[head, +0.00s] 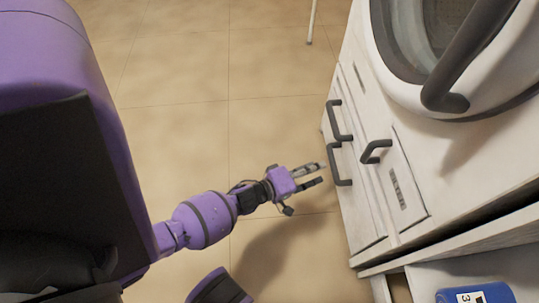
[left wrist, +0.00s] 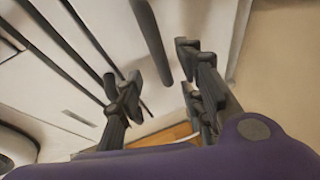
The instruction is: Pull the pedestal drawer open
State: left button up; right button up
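The white pedestal (head: 410,160) stands at the right in the head view. It has several dark bar handles: an upper one (head: 337,121), one below it (head: 337,164), and one on a panel with a small label (head: 375,151). Which one belongs to the drawer is hard to tell. The fronts look closed. My left gripper (head: 313,175) is open and empty, just left of the lower handle and apparently apart from it. In the left wrist view, my open left gripper (left wrist: 162,85) has a dark handle bar (left wrist: 152,40) ahead, between its fingers. My right gripper is not in view.
A white round-doored appliance (head: 480,60) with a dark curved handle stands above the pedestal. A blue item (head: 475,293) lies on a white shelf at bottom right. A thin pale pole (head: 312,22) stands at the top. The tiled floor (head: 180,90) is mostly clear.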

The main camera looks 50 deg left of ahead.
aim_at(332, 163)
pick_arm(q)
jog(key=shift+n, duration=0.4)
jog(key=b+x, duration=0.3)
jog(key=x, duration=0.4)
jog(key=shift+w+d+b, duration=0.1)
jog(key=shift+w+b, duration=0.2)
jog(key=shift+b, duration=0.1)
jog(key=shift+c, duration=0.4)
grip_shut()
